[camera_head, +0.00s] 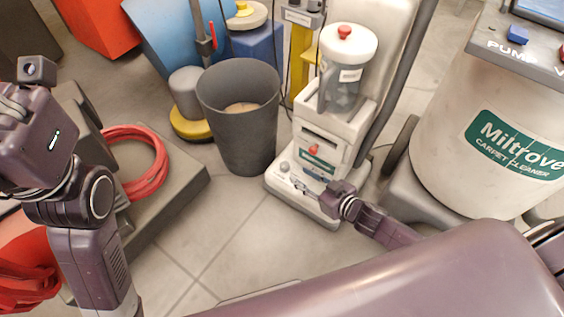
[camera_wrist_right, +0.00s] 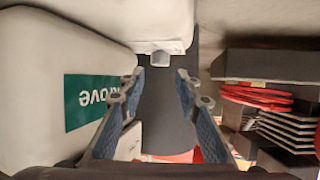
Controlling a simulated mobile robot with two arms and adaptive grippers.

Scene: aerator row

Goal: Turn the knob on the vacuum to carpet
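The upright vacuum (camera_head: 330,133) is white and stands on the floor right of centre in the head view. A small red knob (camera_head: 313,150) shows on its lower front, and a small grey knob (camera_head: 284,166) sits lower left on its base. Their markings are too small to read. My right gripper (camera_head: 302,186) is low in front of the vacuum base, near the small controls; I cannot tell whether it touches. In the right wrist view its two fingers (camera_wrist_right: 159,84) are apart with nothing held. My left arm shows at the left, but its fingers do not.
A grey bin (camera_head: 240,125) stands left of the vacuum. A large Miltrove carpet cleaner (camera_head: 450,135) stands close on the right. A red coiled hose (camera_head: 150,180) lies on a grey platform (camera_head: 180,190) at left. Bare tiled floor lies in front of the bin.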

